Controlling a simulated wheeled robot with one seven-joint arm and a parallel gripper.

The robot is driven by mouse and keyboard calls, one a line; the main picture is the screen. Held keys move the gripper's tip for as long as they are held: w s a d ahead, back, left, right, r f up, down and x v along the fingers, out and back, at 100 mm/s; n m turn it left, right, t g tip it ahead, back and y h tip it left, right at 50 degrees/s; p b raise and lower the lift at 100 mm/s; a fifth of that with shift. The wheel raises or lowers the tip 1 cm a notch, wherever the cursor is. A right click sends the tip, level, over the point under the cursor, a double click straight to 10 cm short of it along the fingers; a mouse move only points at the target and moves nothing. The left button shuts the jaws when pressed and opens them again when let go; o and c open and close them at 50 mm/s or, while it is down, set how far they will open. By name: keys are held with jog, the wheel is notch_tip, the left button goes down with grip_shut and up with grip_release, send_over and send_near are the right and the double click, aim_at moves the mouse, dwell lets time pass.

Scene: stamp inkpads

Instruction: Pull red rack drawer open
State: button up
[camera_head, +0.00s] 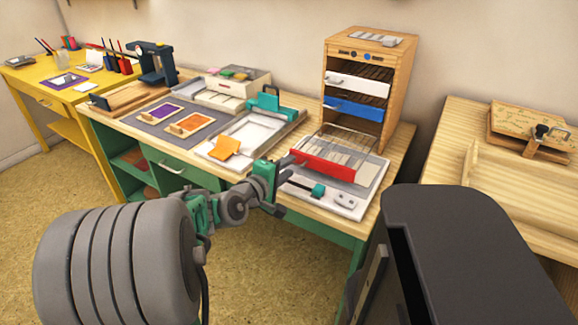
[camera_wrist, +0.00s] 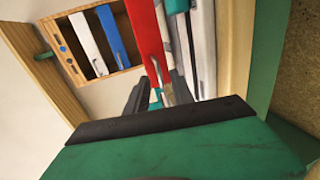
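The wooden rack (camera_head: 404,80) stands at the back of the table. Its red drawer (camera_head: 328,160) is out at the bottom, its front well forward of the rack and its wire-like interior showing behind. In the wrist view, the red drawer front (camera_wrist: 146,35) runs down toward my gripper, with a metal handle (camera_wrist: 167,90) near its lower end. My gripper (camera_head: 290,162) is at the left part of the red front. In the wrist view, my gripper's dark fingers (camera_wrist: 158,95) stand apart on either side of the handle, with a gap visible; contact is unclear.
The white drawer (camera_head: 357,84) and blue drawer (camera_head: 353,106) are above in the rack. A white board with a teal piece (camera_head: 318,191) lies beneath the red drawer. A press tray (camera_head: 250,132) is to the left; a second table (camera_head: 455,125) is at right.

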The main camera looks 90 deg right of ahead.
jog(key=v, duration=0.6)
jog(key=shift+a+p, duration=0.25)
jog(key=shift+p, duration=0.1)
jog(key=shift+w+r, duration=0.1)
jog(key=shift+w, duration=0.1)
